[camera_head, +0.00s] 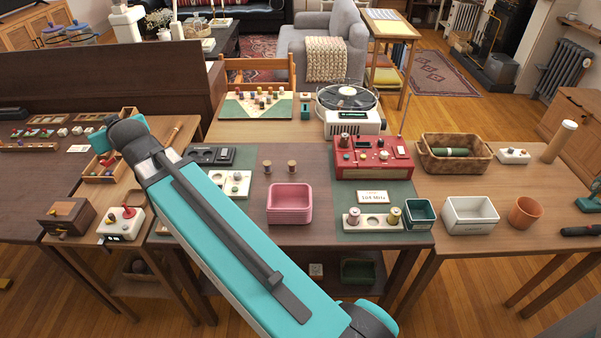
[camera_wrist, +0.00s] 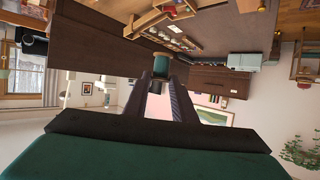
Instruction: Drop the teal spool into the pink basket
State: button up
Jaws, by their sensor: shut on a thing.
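In the wrist view my gripper (camera_wrist: 163,76) is shut on the teal spool (camera_wrist: 162,62), which sits at the fingertips with a pale wooden rim showing. The fingers hide part of the spool. In the head view my arm crosses the lower left and middle; the gripper and held spool cannot be made out there. The pink basket (camera_head: 290,203) stands on the middle table, right of my arm, and looks empty.
Two brown spools (camera_head: 292,166) stand behind the basket. A red radio (camera_head: 372,157), a white spool holder (camera_head: 373,228), a dark green bin (camera_head: 420,213) and a white bin (camera_head: 469,215) lie to the right. A turntable (camera_head: 347,99) is at the back.

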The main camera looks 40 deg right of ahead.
aim_at(282, 205)
jog(key=z, duration=0.1)
jog(key=k, duration=0.9)
jog(key=u, duration=1.3)
jog(key=i, duration=1)
jog(key=u, duration=0.05)
